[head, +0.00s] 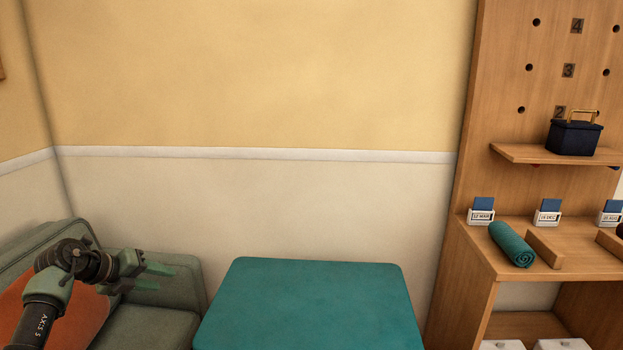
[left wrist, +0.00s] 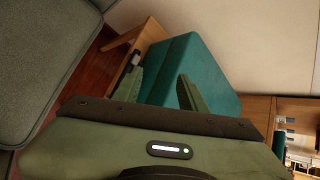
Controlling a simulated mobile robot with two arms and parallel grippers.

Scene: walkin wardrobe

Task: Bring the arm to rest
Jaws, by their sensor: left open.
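My left gripper (head: 160,276) is at the lower left in the head view, in front of the green sofa (head: 165,326). Its two fingers are apart and nothing is between them. In the left wrist view the open fingers of the left gripper (left wrist: 158,90) show in front of the teal table top (left wrist: 190,60). My left arm comes in from the lower left corner and overlaps an orange cushion (head: 75,302) on the sofa. My right gripper is not in view.
A teal-topped table (head: 310,305) stands in the middle foreground with a bare top. At right, a wooden shelf unit (head: 470,190) holds a rolled teal towel (head: 512,245), several small label holders and a dark blue box (head: 574,138). The wall behind is clear.

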